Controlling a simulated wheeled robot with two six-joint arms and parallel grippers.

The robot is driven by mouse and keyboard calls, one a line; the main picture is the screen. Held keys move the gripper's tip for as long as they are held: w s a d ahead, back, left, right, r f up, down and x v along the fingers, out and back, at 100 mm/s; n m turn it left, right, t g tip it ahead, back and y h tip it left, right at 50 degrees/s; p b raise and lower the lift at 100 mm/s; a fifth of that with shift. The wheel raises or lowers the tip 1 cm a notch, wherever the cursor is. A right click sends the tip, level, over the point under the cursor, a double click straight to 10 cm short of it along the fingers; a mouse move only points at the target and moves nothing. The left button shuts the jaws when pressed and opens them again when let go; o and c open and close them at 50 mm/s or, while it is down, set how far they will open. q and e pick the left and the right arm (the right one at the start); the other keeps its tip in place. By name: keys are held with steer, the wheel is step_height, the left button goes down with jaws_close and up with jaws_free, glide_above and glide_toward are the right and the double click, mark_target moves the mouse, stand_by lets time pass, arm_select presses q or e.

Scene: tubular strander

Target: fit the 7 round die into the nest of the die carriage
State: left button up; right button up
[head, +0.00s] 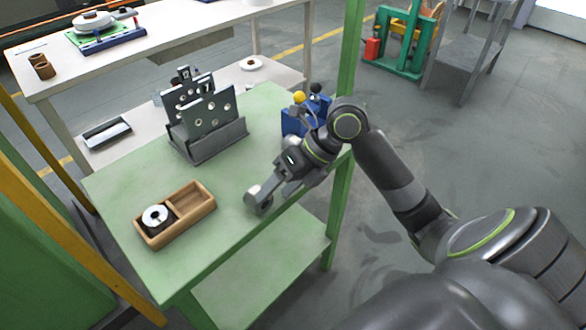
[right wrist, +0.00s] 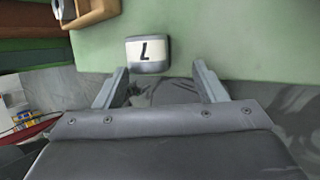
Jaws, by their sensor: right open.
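In the head view I cannot clearly separate the block from the fingers. A blue fixture with yellow and black knobs (head: 292,122), possibly the die carriage, is partly hidden behind my right arm; its nest does not show. My left gripper is out of view.
A wooden tray (head: 205,208) holds a white ring-shaped piece (head: 155,216) in its left compartment; the right one is empty. A grey rack (head: 212,143) with upright holed plates stands at the back of the green table (head: 130,187). Table between tray and rack is clear.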

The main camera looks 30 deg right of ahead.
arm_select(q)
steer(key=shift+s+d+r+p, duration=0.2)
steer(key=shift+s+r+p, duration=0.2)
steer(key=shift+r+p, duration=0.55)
arm_select(e)
steer(key=v, duration=1.7)
steer(key=shift+r, duration=0.2)
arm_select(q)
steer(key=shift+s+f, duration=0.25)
arm_select(e)
steer(key=shift+f, duration=0.1)
